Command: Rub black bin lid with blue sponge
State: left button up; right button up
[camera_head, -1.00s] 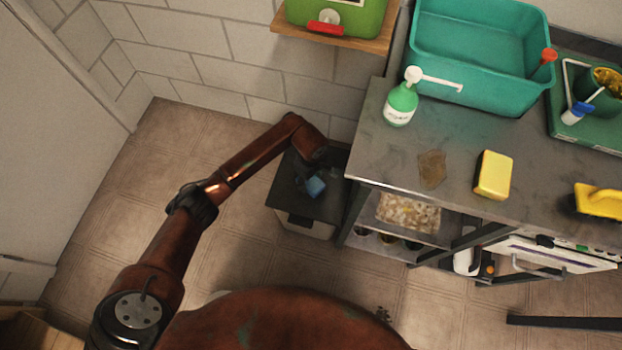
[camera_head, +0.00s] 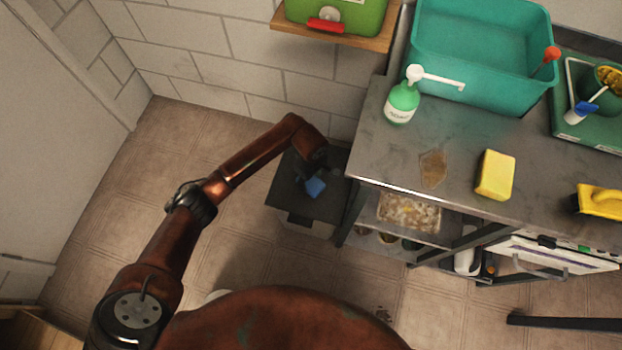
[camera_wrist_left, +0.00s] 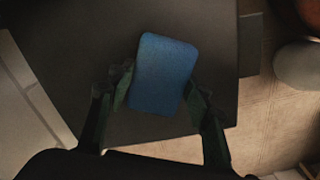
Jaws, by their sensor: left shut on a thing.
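The blue sponge (camera_head: 315,187) is at the black bin lid (camera_head: 290,191), which tops a grey bin on the floor left of the counter. My left gripper (camera_head: 316,176) reaches down over the lid and is shut on the sponge. In the left wrist view the sponge (camera_wrist_left: 163,75) sits between the two fingers of the gripper (camera_wrist_left: 156,102), with the dark lid (camera_wrist_left: 215,45) behind it. I cannot tell whether the sponge touches the lid. My right gripper is in neither view.
The counter (camera_head: 390,155) stands right of the bin, with a green soap bottle (camera_head: 402,103), a yellow sponge (camera_head: 495,175) and a brown stain (camera_head: 433,167). A teal basin (camera_head: 480,60) is behind them. The wall is close behind the bin; floor to its left is clear.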

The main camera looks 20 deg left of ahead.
aim_at(321, 185)
pick_arm(q)
jog(key=shift+f, duration=0.55)
jog(key=shift+d+b, duration=0.5)
jog(key=shift+d, duration=1.5)
jog(key=shift+a, duration=0.1)
jog(key=shift+a+f, duration=0.1)
jog(key=shift+a, duration=1.95)
jog(key=shift+d+r+p, duration=0.1)
jog(key=shift+r+p, duration=1.55)
jog(key=shift+r, duration=1.4)
